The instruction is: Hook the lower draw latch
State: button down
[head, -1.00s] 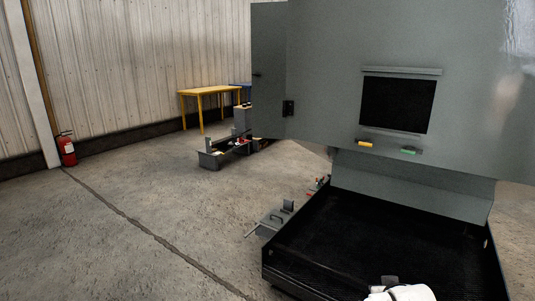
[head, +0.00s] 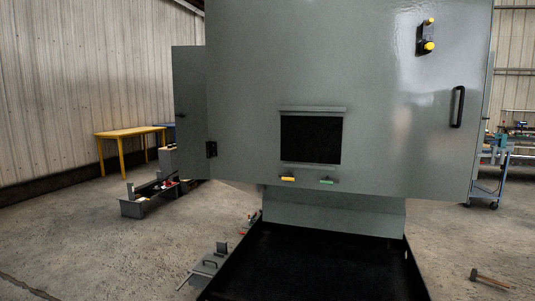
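The large grey enclosure (head: 380,140) fills the middle and right of the head view. Its front carries a dark rectangular window (head: 310,139), a black upright handle (head: 457,106) at the right and a dark plate with two yellow knobs (head: 428,46) near the top. Below the window sit a small yellow piece (head: 287,179) and a green piece (head: 327,181). I cannot make out which part is the lower draw latch. My gripper is not in view.
A black-floored tray (head: 300,262) lies in front of the enclosure. Grey parts (head: 207,267) lie at its left. A grey bin (head: 145,203), a yellow table (head: 125,134), a blue cart (head: 490,185) and a hammer (head: 487,278) stand or lie around. The floor at left is mostly clear.

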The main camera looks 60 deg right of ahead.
aim_at(493, 155)
jog(key=z, duration=2.6)
